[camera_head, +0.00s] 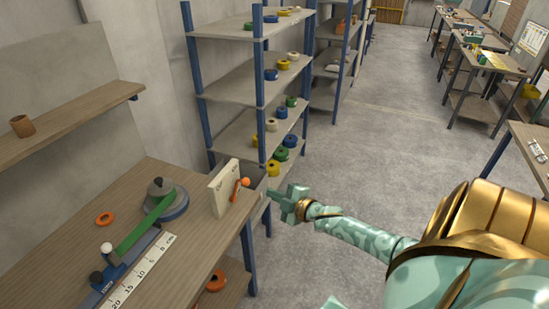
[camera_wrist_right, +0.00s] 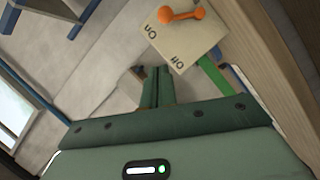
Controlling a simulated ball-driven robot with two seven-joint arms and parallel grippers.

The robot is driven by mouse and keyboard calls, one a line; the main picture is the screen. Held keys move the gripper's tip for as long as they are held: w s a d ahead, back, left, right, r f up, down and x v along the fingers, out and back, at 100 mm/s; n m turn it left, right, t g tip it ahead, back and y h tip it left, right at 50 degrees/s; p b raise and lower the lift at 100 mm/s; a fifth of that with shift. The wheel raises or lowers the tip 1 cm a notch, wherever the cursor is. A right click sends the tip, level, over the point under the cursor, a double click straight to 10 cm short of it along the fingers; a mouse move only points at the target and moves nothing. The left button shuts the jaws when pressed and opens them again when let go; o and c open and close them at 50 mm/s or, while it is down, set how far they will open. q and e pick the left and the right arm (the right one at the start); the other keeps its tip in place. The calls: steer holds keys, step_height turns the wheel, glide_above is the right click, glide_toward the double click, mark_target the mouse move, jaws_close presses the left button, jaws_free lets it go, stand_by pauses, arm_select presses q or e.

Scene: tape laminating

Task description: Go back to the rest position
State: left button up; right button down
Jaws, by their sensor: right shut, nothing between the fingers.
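My right gripper (camera_head: 272,192) is off the right edge of the wooden workbench (camera_head: 190,258), beside a pale switch panel. In the right wrist view its two fingers (camera_wrist_right: 153,88) are together with nothing between them. The switch panel (camera_head: 221,192) stands at the bench's right edge, with an orange lever (camera_head: 240,184). In the right wrist view the panel (camera_wrist_right: 172,50) reads "On" and "Off", and its orange lever (camera_wrist_right: 182,16) lies beyond my fingertips, apart from them. My left gripper is in neither view.
On the bench are a grey disc with a dark knob (camera_head: 172,205), a green strip (camera_head: 146,222), a white ruler (camera_head: 142,271) and an orange ring (camera_head: 104,218). A shelf rack (camera_head: 228,85) with tape rolls stands behind. The floor (camera_head: 375,135) to the right is clear.

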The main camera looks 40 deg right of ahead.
steer(key=shift+w, duration=0.1)
stand_by(0.3)
steer(key=s+f+m+g+h+b, duration=0.1)
steer(key=s+f+m+g, duration=0.15)
steer(key=s+f, duration=0.45)
steer(key=s+d+f+m+g+h+b, duration=0.1)
steer(key=s+f+m+g, duration=0.2)
steer(key=f, duration=0.8)
steer(key=s+f+m+g+h+b, duration=0.1)
steer(key=s+f+g+h, duration=0.1)
steer(key=s+f, duration=0.55)
steer(key=s+a+f+m+g+y+b, duration=0.1)
steer(key=s+a+f+g+b, duration=0.1)
steer(key=s+a+f, duration=0.4)
steer(key=s+a+f+g+b, duration=0.2)
steer(key=s+a+f, duration=0.5)
steer(key=s, duration=0.5)
steer(key=s+a+f+m+g+y+b, duration=0.1)
steer(key=s+a+f+g+b, duration=0.2)
steer(key=s+a+f, duration=0.4)
steer(key=s+f, duration=0.1)
steer(key=s, duration=0.1)
steer(key=shift+s+f+m+y, duration=0.2)
steer(key=shift+s+m+y, duration=0.1)
steer(key=shift+s+m, duration=0.05)
